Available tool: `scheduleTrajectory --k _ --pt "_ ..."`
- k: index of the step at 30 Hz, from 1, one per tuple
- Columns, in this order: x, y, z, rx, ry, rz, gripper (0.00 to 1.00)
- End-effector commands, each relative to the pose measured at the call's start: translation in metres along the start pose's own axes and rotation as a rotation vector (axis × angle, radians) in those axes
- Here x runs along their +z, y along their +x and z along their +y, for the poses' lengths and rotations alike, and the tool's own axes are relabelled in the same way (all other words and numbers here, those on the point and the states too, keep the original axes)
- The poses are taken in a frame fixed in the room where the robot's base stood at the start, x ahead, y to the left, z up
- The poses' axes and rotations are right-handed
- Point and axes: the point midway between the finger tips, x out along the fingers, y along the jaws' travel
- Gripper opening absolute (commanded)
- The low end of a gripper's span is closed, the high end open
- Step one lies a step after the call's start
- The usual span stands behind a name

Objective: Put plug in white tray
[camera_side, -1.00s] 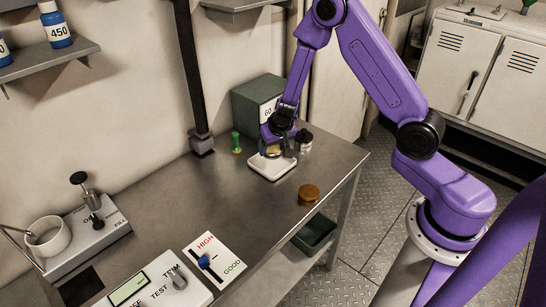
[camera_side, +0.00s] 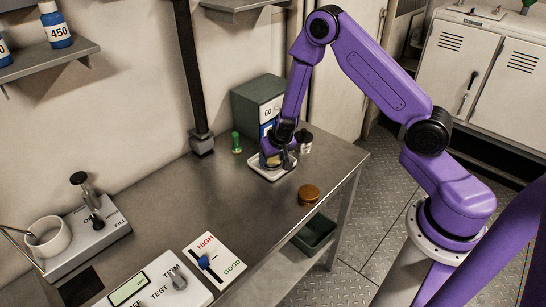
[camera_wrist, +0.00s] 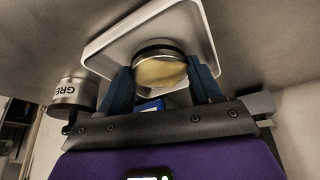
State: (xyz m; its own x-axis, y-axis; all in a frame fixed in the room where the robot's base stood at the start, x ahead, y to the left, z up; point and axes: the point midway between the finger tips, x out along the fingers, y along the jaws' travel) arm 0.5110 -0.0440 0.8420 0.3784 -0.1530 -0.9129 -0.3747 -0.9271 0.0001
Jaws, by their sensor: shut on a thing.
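My gripper (camera_wrist: 160,85) is shut on a round plug (camera_wrist: 160,70) with a pale yellow face and a dark, metallic rim. Blue fingers grip its two sides. The white tray (camera_wrist: 203,22) is a shallow square dish behind the plug in the wrist view. In the side view my gripper (camera_side: 277,158) is low over the white tray (camera_side: 255,170) and hides much of it. The plug is mostly hidden there, and I cannot tell whether it touches the tray floor.
A black-capped jar (camera_side: 304,142) stands just right of the tray; its label shows in the wrist view (camera_wrist: 70,92). A green-topped item (camera_side: 237,142) stands at left, a grey box (camera_side: 258,98) behind. An orange-brown disc (camera_side: 308,194) lies in front. Bare table is left of the tray.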

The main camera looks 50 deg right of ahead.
Motion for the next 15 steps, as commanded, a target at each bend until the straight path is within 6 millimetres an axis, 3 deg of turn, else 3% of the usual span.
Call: scheduleTrajectory --k 3,4,6,15 --pt "0.0003 0.0023 -0.0002 0.0 0.0 0.002 0.03" --pt "0.0011 0.0025 0.0 0.0 0.0 0.0 0.7" --pt "0.0009 0.0023 0.0 0.0 0.0 0.0 0.9" --pt "0.0007 0.0016 0.0 0.0 0.0 0.0 0.9"
